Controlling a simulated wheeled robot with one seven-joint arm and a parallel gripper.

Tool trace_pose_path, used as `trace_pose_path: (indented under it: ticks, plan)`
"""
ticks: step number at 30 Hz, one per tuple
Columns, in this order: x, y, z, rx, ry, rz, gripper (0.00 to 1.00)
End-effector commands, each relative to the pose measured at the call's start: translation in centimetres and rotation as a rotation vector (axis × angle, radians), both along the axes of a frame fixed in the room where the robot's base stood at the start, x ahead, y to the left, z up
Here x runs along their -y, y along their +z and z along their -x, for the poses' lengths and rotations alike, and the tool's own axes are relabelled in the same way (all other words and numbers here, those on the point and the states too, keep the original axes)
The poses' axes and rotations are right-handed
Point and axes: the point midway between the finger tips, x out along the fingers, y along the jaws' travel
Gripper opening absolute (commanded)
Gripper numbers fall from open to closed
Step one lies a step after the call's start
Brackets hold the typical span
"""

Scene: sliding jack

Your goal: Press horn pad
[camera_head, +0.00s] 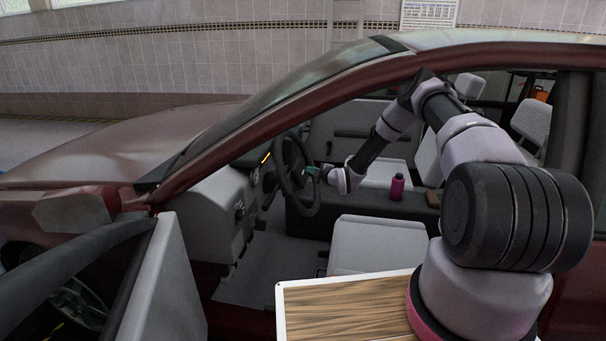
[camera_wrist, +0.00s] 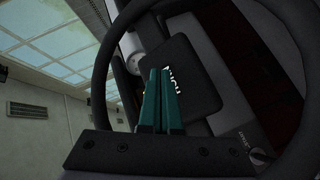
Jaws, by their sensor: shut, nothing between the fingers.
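The steering wheel (camera_head: 297,172) is dark and stands inside the car at the dashboard. In the wrist view its rim (camera_wrist: 103,62) arches around the dark square horn pad (camera_wrist: 190,73), which bears white lettering. My gripper (camera_wrist: 162,72) has green fingers, shut and empty. Its fingertips overlap the left part of the pad in the wrist view; whether they touch it I cannot tell. In the head view my gripper (camera_head: 312,170) reaches to the wheel from the right. The pad is hidden there.
The car's front pillar (camera_head: 290,110) and door frame surround the opening. The dashboard (camera_head: 205,212) is left of the wheel. A grey seat (camera_head: 372,245) lies below my arm. A wooden board (camera_head: 345,310) is in front.

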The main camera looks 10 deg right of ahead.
Motion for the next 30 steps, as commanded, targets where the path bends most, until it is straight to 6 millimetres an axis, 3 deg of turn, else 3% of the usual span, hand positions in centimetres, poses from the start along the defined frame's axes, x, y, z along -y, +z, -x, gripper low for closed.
trace_pose_path:
  ticks: [11, 24, 30]
  plan:
    - [0.4, 0.2, 0.1, 0.0, 0.0, 0.001, 0.0]
    - [3.9, 1.9, 1.2, -0.001, -0.002, 0.001, 0.0]
    - [4.4, 2.2, 1.4, 0.0, 0.0, 0.0, 0.0]
